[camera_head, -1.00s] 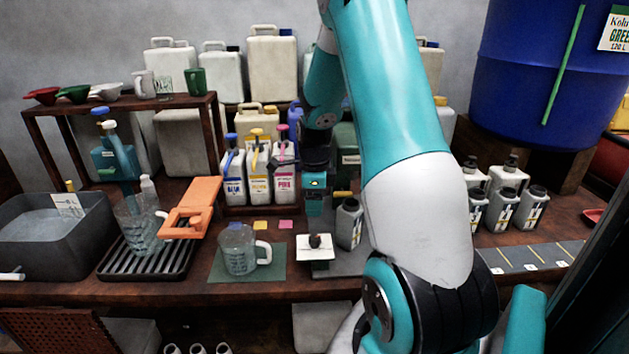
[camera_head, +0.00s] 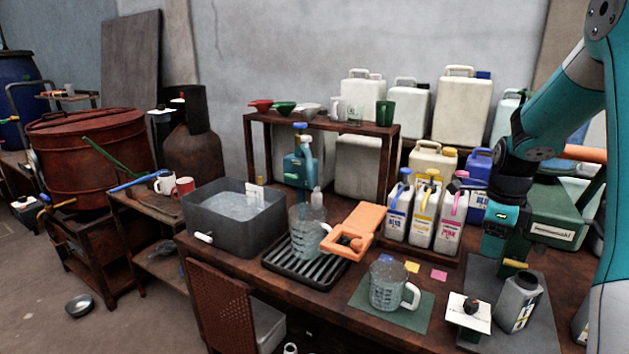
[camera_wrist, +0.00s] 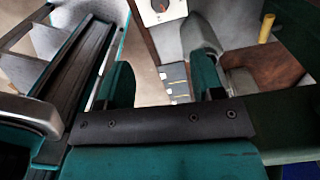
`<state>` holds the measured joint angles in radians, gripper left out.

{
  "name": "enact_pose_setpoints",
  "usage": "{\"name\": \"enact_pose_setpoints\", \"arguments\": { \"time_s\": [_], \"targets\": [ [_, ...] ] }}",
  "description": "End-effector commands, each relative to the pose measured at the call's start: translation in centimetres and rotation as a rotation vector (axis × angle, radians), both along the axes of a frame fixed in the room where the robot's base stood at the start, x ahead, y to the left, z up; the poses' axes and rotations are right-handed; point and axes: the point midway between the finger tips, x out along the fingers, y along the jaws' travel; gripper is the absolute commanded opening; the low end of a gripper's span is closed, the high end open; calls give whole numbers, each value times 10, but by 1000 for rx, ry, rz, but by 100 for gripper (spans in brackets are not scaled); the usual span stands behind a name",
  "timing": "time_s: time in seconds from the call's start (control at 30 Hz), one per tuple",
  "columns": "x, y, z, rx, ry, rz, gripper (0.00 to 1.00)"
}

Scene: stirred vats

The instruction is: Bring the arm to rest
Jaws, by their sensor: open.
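My arm comes in from the right edge of the head view, its teal and white links bent over the right part of the bench. My gripper (camera_head: 508,246) hangs above the bench, right of the pink-labelled bottle (camera_head: 451,222) and behind a grey bottle (camera_head: 519,300). In the wrist view my gripper (camera_wrist: 160,82) has its two dark teal fingers wide apart, with nothing held between them. The gripper's tips are partly unclear in the head view.
A glass jug (camera_head: 387,287) stands on a green mat, left of a small white scale (camera_head: 468,314). Another jug (camera_head: 306,232) is on a black drip rack beside an orange clamp-like piece (camera_head: 355,232). A grey basin (camera_head: 233,215) and a rusty vat (camera_head: 88,150) lie further left.

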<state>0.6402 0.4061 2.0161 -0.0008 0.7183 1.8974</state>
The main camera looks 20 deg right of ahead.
Motion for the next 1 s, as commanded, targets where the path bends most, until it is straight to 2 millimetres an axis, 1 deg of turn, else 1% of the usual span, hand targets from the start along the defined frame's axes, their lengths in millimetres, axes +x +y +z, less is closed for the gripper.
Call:
{"name": "enact_pose_setpoints", "arguments": {
  "time_s": [0.07,0.13,0.17,0.27,0.3,0.37,0.4,0.47,0.5,0.57,0.6,0.67,0.7,0.8,0.83,0.9,0.97,1.0],
  "targets": [
    [1,2,1,1,-1,10,61],
    [4,12,5,3,-9,73,61],
    [6,20,8,6,-15,125,61],
    [15,67,23,19,-51,422,61],
    [17,94,31,27,-71,591,61],
    [16,139,44,37,-109,883,61],
    [11,171,52,43,-137,1093,61],
    [-2,217,64,48,-183,1413,61],
    [-14,245,70,50,-218,1627,61],
    [-37,284,79,49,-273,1939,61],
    [-53,307,83,49,-311,2134,61],
    [-78,333,89,40,-369,2400,61],
    [-94,348,91,34,-407,2555,61],
    [-127,372,95,17,-491,2856,61],
    [-134,376,96,12,-512,2923,61],
    [-147,383,97,3,-548,3032,61],
    [-153,386,97,-3,-565,3085,61],
    [-155,387,97,3,566,-3078,61]
  ]
}}
